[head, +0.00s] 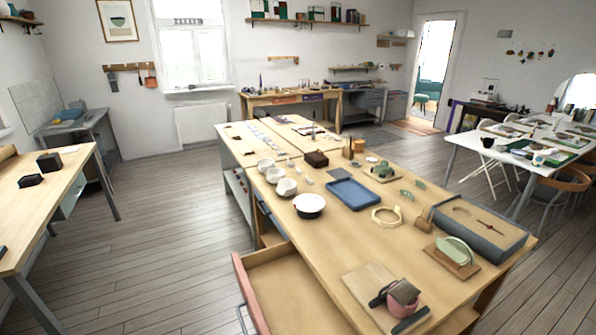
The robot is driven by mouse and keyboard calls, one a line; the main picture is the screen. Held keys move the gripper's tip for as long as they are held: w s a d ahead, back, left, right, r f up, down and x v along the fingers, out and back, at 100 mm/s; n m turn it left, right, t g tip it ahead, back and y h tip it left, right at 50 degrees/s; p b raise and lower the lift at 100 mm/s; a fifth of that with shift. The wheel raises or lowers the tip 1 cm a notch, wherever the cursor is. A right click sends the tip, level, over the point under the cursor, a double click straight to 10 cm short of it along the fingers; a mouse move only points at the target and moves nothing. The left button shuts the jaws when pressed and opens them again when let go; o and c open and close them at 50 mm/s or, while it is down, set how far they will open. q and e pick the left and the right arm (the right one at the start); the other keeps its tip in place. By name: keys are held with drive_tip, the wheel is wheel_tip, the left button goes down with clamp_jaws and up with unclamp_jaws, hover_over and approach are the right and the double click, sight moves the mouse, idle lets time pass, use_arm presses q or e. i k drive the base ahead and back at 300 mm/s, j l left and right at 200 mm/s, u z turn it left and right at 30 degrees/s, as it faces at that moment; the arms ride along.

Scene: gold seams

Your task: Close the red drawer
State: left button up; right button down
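The red drawer (251,296) stands open, pulled out from the near left side of the long wooden table (345,236). Its red front panel faces left. A handle (241,318) shows on the outer face near the bottom of the view. The wooden inside (290,290) that I can see looks empty; the nearest part is cut off by the picture's lower edge. Neither of my grippers is in view.
A board (362,285) with a pinkish piece (404,292) on it lies on the tabletop near the drawer. White bowls (287,187) and a blue tray (354,194) stand farther back. The floor (165,250) left of the drawer is clear, up to another table (45,195).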

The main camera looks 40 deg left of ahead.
sight(282, 296)
drive_tip(key=u, duration=1.7)
